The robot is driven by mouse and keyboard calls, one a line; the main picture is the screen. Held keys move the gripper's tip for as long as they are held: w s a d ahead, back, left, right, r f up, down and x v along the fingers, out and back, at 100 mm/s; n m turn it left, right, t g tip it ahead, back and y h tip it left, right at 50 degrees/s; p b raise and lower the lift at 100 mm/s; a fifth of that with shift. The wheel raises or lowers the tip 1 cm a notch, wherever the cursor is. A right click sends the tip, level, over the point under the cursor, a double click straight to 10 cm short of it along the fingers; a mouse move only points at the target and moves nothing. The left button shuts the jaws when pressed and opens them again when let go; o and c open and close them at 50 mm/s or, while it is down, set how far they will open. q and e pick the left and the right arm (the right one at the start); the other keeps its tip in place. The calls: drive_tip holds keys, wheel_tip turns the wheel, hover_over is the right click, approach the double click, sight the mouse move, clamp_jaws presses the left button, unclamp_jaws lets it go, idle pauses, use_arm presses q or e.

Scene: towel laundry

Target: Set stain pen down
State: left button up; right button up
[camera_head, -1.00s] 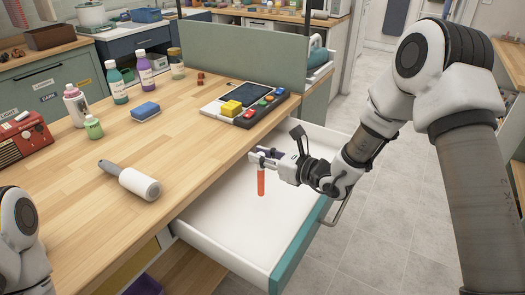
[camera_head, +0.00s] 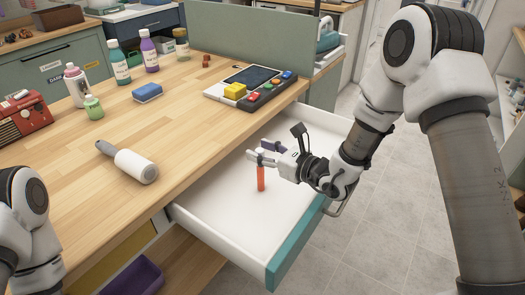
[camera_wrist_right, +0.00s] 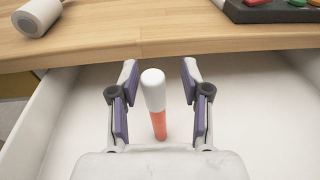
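The stain pen (camera_head: 261,178), orange with a white cap, stands upright inside the open white drawer (camera_head: 225,205). Its lower end appears to rest on the drawer floor. My right gripper (camera_head: 262,158) is around the capped upper part of the pen. In the right wrist view the pen (camera_wrist_right: 157,105) stands between the two purple-padded fingers (camera_wrist_right: 158,110), with a clear gap on each side, so the gripper is open. My left gripper is out of view; only part of my left arm shows at the left edge.
The wooden counter (camera_head: 190,130) borders the drawer. On it are a lint roller (camera_head: 135,166), a blue sponge (camera_head: 147,92), several bottles and a keypad device (camera_head: 262,97). The drawer's teal front (camera_head: 295,250) is near my right arm. The drawer floor around the pen is clear.

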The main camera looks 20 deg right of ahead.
drive_tip(key=shift+r, duration=0.15)
drive_tip(key=shift+r+p, duration=0.3)
drive_tip(key=shift+p, duration=0.25)
drive_tip(key=v, duration=1.2)
drive_tip(key=shift+f+b, duration=0.2)
drive_tip(key=shift+b, duration=0.1)
drive_tip(key=shift+w, duration=0.1)
